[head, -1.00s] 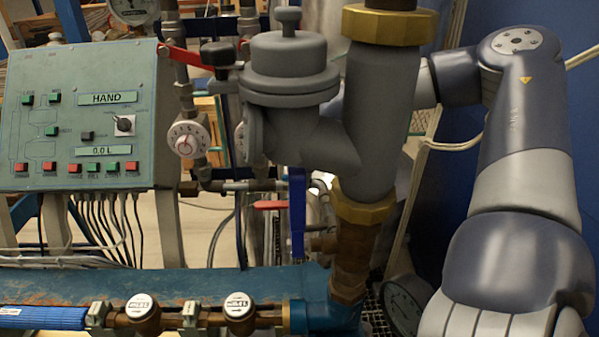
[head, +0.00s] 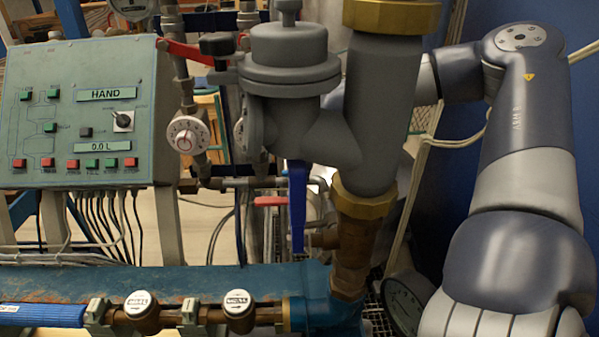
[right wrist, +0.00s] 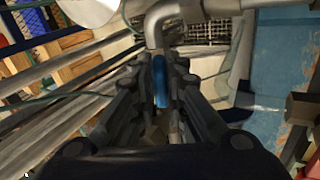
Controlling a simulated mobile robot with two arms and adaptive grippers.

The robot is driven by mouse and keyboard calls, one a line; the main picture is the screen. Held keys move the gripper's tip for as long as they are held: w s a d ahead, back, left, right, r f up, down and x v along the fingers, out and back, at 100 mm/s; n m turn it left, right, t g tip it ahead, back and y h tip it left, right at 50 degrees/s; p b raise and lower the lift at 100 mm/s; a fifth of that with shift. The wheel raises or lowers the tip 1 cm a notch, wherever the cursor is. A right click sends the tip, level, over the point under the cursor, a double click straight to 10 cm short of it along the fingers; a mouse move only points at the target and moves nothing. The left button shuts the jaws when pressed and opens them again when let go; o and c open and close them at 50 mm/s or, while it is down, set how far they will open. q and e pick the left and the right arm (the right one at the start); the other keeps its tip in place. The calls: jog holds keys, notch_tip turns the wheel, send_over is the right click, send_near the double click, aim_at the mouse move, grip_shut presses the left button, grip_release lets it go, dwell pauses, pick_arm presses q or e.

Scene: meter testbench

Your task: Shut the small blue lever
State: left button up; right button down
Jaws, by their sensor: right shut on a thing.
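The small blue lever (head: 297,205) hangs down below the large grey valve body (head: 290,75) in the head view, in front of the brass fittings. In the right wrist view a blue strip of the lever (right wrist: 160,80) shows between the two dark fingers of my right gripper (right wrist: 160,85), which is closed on it. In the head view my right arm comes down the right side, and its gripper is hidden. My left gripper is in neither current view.
A grey-green control box (head: 85,115) stands at left. A red lever (head: 190,52) and a white dial (head: 186,135) sit beside the valve. A thick blue pipe (head: 150,285) with round meters (head: 140,304) runs along the front. Pipes crowd the lever closely.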

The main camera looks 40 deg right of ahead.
jog(key=shift+a+f+m+b, duration=0.1)
jog(key=shift+a+m+b, duration=0.15)
jog(key=shift+m+b, duration=1.9)
jog(key=shift+a+f+m+b, duration=0.2)
jog(key=shift+m+b, duration=0.65)
jog(key=shift+m, duration=2.45)
jog(key=shift+a+m+b, duration=0.3)
jog(key=shift+m+b, duration=1.2)
jog(key=shift+m, duration=1.25)
jog(key=c, duration=1.6)
grip_release()
